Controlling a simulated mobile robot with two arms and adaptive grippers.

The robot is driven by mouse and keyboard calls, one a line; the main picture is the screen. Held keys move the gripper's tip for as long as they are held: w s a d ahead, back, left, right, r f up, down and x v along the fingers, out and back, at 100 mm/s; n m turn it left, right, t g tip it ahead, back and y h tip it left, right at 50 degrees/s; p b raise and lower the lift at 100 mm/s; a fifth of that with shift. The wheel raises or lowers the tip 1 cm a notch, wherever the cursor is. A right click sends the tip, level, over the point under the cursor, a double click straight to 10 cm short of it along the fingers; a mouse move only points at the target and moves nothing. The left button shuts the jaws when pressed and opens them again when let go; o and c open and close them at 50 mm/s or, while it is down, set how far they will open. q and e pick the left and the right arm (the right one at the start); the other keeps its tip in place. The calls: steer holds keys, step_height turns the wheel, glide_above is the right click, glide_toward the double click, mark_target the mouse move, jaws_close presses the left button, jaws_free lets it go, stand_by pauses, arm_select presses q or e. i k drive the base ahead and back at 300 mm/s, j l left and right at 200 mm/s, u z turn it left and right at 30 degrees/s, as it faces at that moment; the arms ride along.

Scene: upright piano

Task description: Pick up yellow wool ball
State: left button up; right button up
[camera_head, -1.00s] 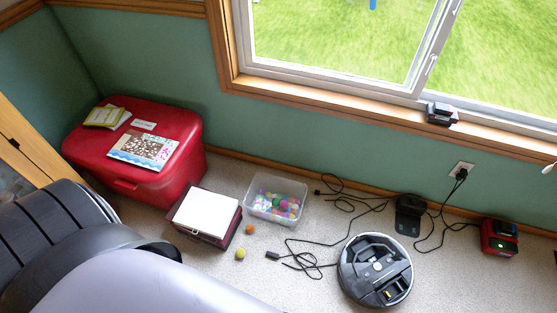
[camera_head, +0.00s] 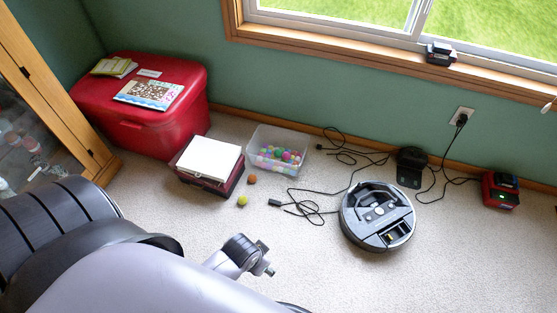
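The yellow wool ball (camera_head: 242,201) lies on the carpet in front of the dark red box with the white lid. A brown-orange ball (camera_head: 252,180) lies just behind it, to the right. My large grey and black arm fills the lower left. A small grey and black end part of an arm of mine, apparently my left gripper (camera_head: 267,270), shows beyond it, nearer to me than the yellow ball and apart from it. Its fingers are too small to read. My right gripper is not in view.
A clear bin of coloured balls (camera_head: 279,152), the white-lidded box (camera_head: 209,159) and a red chest (camera_head: 143,113) stand along the wall. A robot vacuum (camera_head: 378,215) and black cables (camera_head: 312,207) lie to the right. Carpet right of the ball is partly clear.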

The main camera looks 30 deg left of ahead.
mark_target(242, 200)
steer(key=u, duration=1.45)
steer(key=i+j+z, duration=0.1)
